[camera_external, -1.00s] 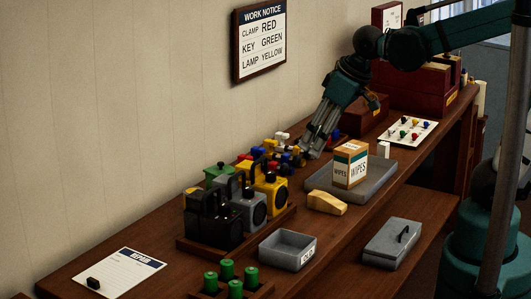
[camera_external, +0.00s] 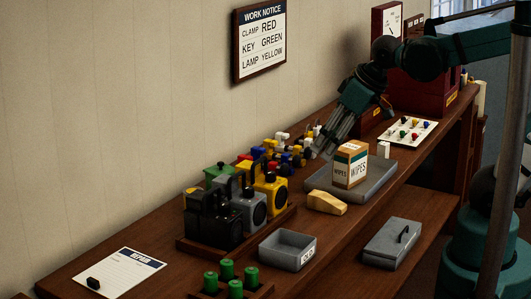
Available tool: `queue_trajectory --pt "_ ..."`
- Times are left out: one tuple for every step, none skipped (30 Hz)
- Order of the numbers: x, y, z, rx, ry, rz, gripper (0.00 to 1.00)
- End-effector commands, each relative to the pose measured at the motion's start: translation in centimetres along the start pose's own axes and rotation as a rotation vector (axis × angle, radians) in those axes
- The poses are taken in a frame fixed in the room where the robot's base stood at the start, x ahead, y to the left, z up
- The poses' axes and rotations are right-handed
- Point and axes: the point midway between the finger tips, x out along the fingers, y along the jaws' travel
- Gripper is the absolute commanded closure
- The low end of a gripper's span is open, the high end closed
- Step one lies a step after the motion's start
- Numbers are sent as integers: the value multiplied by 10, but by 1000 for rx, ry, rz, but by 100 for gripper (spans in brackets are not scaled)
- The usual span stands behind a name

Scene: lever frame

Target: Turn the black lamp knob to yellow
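The black lamp (camera_external: 213,222) stands upright at the near left end of a row of lamps. A grey lamp (camera_external: 249,208) and a yellow lamp (camera_external: 272,193) stand beside it to the right, and a green lamp (camera_external: 218,171) is partly hidden behind. The black lamp's knob and its setting are too small and dark to make out. My gripper (camera_external: 323,152) points down near the small coloured pieces behind the wipes box, well to the right of the black lamp. Its fingers look close together, but whether they are shut or hold something cannot be told.
A work notice (camera_external: 260,42) on the wall reads "LAMP YELLOW". The wipes box (camera_external: 350,165) stands in a grey tray (camera_external: 381,182). Several coloured valve-like pieces (camera_external: 288,154) lie between lamps and gripper. A grey open bin (camera_external: 288,249) and green cylinders (camera_external: 227,269) stand in front.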

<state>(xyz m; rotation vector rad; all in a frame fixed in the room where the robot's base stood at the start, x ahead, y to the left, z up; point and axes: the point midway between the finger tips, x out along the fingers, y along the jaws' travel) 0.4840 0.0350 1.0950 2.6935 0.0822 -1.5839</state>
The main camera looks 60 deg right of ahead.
Motion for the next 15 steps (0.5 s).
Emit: queue_trajectory --pt "0 0 0 0 0 0 67" --pt "0 0 0 0 0 0 67" --pt "0 0 0 0 0 0 67" --pt "0 0 0 0 0 0 67" --pt "0 0 0 0 0 0 67" --pt "0 0 0 0 0 0 67" --pt "0 0 0 0 0 0 67" --pt "0 0 0 0 0 0 67" --pt "0 0 0 0 -1 0 67" --pt "0 0 0 0 -1 0 67" --pt "0 0 -1 0 -2 0 67" --pt "0 -1 -2 -1 -3 -1 67" --pt "0 -2 -3 -1 -5 -1 67" --pt "-1 -2 -4 -2 -7 -2 67" --pt "-1 -3 -6 -3 -10 -3 67"
